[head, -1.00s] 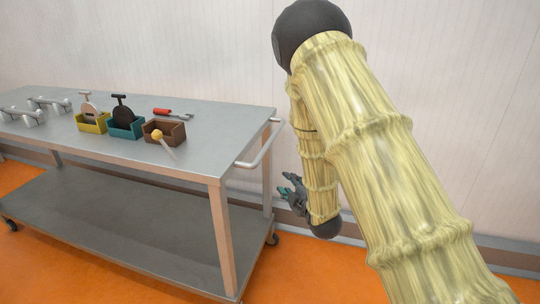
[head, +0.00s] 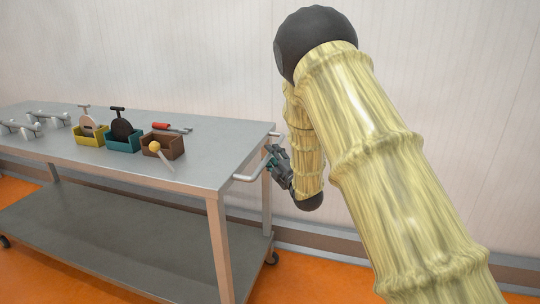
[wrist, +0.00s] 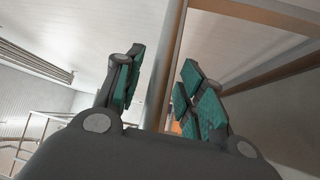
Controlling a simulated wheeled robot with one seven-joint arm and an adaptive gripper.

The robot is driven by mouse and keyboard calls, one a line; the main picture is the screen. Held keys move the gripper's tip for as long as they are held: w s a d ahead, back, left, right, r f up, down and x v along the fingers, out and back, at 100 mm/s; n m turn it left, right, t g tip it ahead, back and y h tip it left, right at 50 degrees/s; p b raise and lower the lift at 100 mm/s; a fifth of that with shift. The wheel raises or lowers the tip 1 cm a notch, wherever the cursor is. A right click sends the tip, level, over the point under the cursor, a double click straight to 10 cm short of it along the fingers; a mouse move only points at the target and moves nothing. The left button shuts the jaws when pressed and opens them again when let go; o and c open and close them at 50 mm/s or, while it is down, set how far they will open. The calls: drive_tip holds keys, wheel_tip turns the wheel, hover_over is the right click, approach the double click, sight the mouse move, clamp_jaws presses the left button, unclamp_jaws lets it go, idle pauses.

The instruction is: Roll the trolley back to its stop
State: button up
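The trolley (head: 110,218) is a grey metal cart with a top, a lower shelf and castors, at the left of the head view. Its bar handle (head: 243,178) sticks out at the right end of the top. My gripper (head: 273,158) is at this handle, with its dark fingers and teal pads beside the bar. In the wrist view, the fingers (wrist: 157,90) stand apart, with a grey bar (wrist: 165,68), apparently the handle, between them. Contact with the pads is not clear. No stop is recognisable.
On the trolley top are a yellow box (head: 90,136), a teal box (head: 123,143), a brown box (head: 170,147), a red-handled tool (head: 163,127), a yellow-knobbed stick (head: 155,147) and metal fittings (head: 22,127). A pale wall (head: 190,65) stands close behind.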

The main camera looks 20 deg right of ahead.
drive_tip(key=shift+x, duration=1)
clamp_jaws()
